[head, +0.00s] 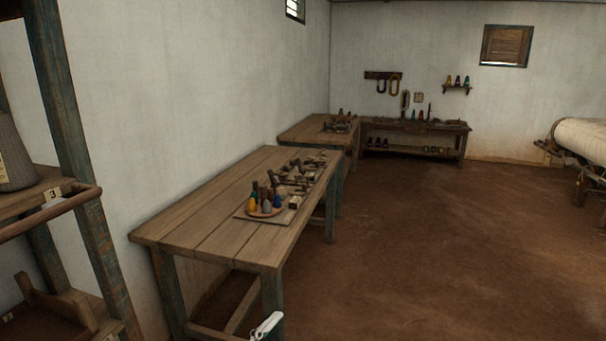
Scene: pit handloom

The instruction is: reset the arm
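Neither of my grippers can be made out in the head view. A small white piece (266,326) shows at the bottom edge, in front of the near table's front leg. It looks like part of one of my arms, but I cannot tell which arm. No fingers show on it, and I see nothing held.
A long wooden table (190,217) stands along the left wall, holding a tray of coloured cones (266,212) and small wooden tools. A second table (302,131) and a low bench (440,127) stand behind. A shelf rack (75,190) is close left. The brown floor (430,250) is open on the right.

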